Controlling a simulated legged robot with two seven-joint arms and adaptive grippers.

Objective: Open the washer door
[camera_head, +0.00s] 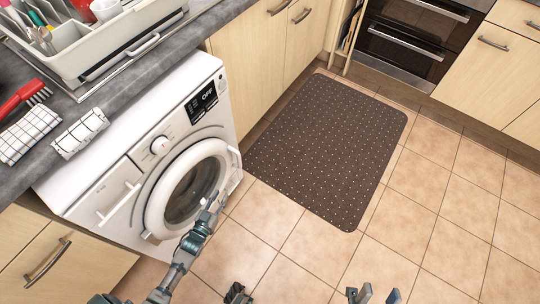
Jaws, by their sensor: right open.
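The white washer (92,185) stands under the counter at the left. Its round door (160,205) has a white rim and dark glass, and looks shut or nearly so. A white handle piece (235,160) is at the door's right edge. My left gripper (214,200) is in front of the lower right part of the door, close to its rim. I cannot tell whether it touches the door, or whether its fingers are open or shut. My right gripper (375,295) is at the bottom edge, open and empty, over the floor tiles and away from the washer.
A dark dotted mat (330,145) lies on the tiled floor right of the washer. An oven (410,45) stands at the back. The tiles (440,235) are clear.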

